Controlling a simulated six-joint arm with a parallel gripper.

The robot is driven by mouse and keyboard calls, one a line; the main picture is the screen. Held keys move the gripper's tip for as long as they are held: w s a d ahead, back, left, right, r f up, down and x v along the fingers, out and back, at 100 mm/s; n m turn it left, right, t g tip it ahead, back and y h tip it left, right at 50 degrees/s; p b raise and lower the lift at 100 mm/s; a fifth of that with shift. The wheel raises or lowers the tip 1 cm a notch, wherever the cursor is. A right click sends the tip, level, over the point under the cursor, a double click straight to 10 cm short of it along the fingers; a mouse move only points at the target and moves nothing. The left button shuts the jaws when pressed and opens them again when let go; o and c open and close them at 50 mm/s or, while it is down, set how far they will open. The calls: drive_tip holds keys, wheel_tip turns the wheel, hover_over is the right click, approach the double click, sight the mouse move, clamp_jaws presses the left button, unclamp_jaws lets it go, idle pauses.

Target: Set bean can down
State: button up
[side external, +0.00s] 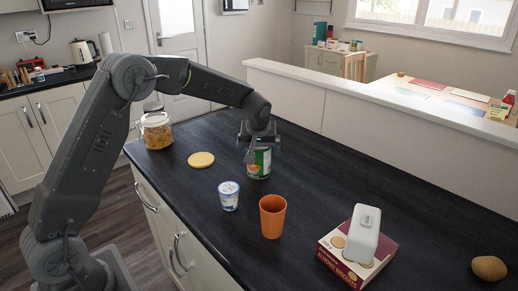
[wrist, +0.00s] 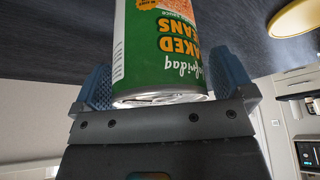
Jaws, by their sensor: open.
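The bean can (side external: 259,166), green with a white and orange label, stands upright on the dark counter (side external: 335,185), seemingly resting on it. My gripper (side external: 262,152) is above and around its upper part, with the jaws open. In the wrist view the can (wrist: 160,50) appears upside down between the two blue-grey fingers of my gripper (wrist: 163,80), one on each side. Small gaps show beside the can there. The can's far end is cut off in that view.
A yellow disc (side external: 201,160) lies left of the can, with a glass jar (side external: 156,132) behind it. A white-blue cup (side external: 228,196) and an orange cup (side external: 272,216) stand in front. A biscuit box (side external: 345,262) carries a white container (side external: 363,234); a potato (side external: 489,268) lies far right.

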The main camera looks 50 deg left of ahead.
drive_tip(key=v, duration=1.2)
drive_tip(key=s+d+r+m+t+h, duration=0.1)
drive_tip(key=s+d+r+m, duration=0.15)
drive_tip(key=s, duration=0.45)
drive_tip(key=s+d+r+m, duration=0.2)
drive_tip(key=s+r, duration=0.1)
drive_tip(key=s, duration=0.4)
drive_tip(key=s+d+f+m+h, duration=0.1)
drive_tip(key=s+d+f+m, duration=0.1)
drive_tip(key=s, duration=0.6)
drive_tip(key=s+d+f+m+t+h, duration=0.1)
drive_tip(key=s+d+f+m, duration=0.1)
drive_tip(key=s, duration=0.7)
drive_tip(key=shift+d, duration=0.25)
